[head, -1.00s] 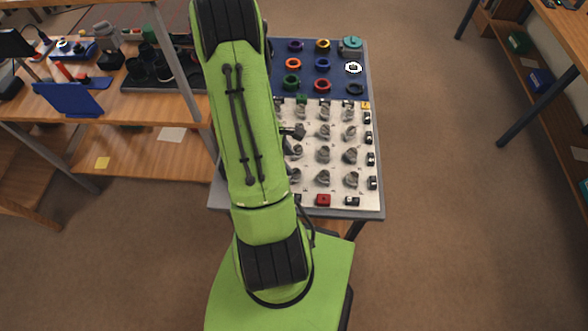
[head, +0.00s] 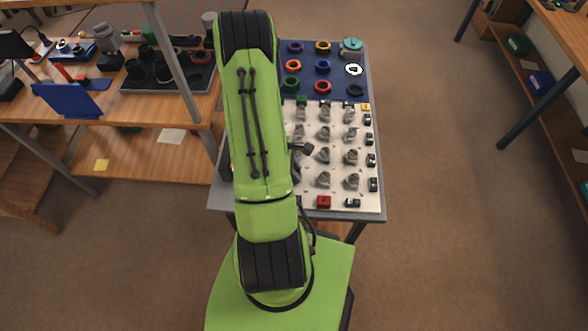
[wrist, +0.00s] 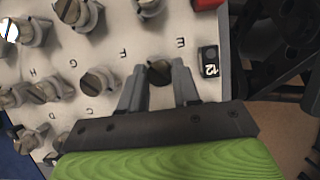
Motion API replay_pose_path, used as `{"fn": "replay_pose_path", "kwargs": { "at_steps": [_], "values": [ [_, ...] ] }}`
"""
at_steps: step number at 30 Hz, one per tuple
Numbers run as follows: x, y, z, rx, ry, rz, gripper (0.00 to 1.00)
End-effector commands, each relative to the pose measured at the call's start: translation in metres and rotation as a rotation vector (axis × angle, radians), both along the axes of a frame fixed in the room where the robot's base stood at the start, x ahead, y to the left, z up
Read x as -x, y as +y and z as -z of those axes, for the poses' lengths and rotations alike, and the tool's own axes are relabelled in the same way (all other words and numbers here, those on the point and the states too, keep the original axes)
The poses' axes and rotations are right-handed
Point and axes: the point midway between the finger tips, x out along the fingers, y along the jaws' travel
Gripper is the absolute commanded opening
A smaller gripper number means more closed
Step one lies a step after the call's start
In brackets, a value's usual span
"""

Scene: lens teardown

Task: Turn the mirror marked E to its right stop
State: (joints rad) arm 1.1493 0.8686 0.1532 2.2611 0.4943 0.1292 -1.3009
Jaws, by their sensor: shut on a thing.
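The mirror marked E (wrist: 160,71) sits on the pale board (wrist: 190,22), with the letter E printed beside it. In the wrist view it is a small round mount with a dark top, standing between my fingers. My gripper (wrist: 159,84) is shut on it, one finger on each side. The mirror's turn angle and its stops are hard to make out. In the head view my arm covers the left side of the board, and my fingertips and this mirror are hidden.
A similar mount marked F (wrist: 97,80) stands to the left, with several more beyond. A red block (wrist: 207,4) is at the top edge. Coloured rings stand on a blue mat (head: 338,78) behind the board.

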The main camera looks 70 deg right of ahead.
Motion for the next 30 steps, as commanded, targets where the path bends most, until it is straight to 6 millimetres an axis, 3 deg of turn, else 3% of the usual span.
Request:
{"fn": "replay_pose_path", "kwargs": {
  "at_steps": [14,30],
  "values": [
    [-0.0005,-0.0020,-0.0004,0.003,0.000,0.154,0.01],
    [0.0006,-0.0056,0.0001,0.004,-0.001,0.654,0.01]
  ]
}}
